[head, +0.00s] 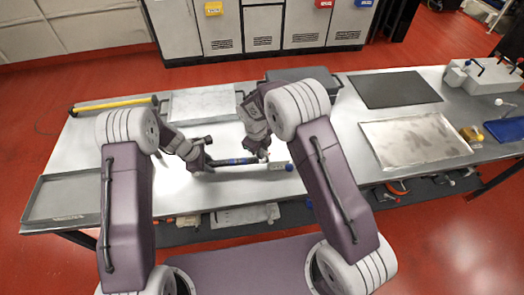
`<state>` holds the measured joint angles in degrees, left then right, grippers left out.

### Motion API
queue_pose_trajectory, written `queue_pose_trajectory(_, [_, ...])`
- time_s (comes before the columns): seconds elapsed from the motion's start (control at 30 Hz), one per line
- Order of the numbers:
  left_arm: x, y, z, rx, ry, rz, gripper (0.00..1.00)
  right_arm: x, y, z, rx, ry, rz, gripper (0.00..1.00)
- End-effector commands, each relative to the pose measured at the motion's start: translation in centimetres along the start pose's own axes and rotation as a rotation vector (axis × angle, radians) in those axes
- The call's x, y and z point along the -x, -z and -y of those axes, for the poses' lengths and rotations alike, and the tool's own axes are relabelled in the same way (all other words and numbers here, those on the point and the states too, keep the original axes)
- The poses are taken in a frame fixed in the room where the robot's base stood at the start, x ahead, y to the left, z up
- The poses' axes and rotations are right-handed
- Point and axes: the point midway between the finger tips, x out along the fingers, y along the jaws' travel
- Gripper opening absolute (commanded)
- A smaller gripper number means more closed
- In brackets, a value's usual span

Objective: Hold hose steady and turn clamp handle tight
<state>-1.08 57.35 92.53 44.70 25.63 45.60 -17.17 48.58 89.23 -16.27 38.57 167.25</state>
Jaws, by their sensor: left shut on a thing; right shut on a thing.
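A thin dark and blue hose (236,161) lies across the middle of the workbench, near its front edge. My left gripper (207,161) is at its left end, shut on it. A small grey fitting with a blue tip (284,167), probably part of the clamp, is at the right end. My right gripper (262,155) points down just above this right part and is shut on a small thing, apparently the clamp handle. The handle is mostly hidden by the fingers, and its angle cannot be told.
The metal workbench (340,125) carries a yellow-handled bar (112,104), a grey tray (62,198) at left, a pale plate (203,104), a dark mat (394,89) and a pale metal sheet (415,141) at right. A dark case (300,75) stands at the back edge.

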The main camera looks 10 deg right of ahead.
Motion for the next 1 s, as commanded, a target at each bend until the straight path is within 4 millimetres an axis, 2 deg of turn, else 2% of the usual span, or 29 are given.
queue_pose_trajectory(1.0, [-0.13,-0.10,0.24,-0.003,0.007,0.003,0.00,0.10,-0.23,0.14,-0.066,0.000,-0.007,0.00])
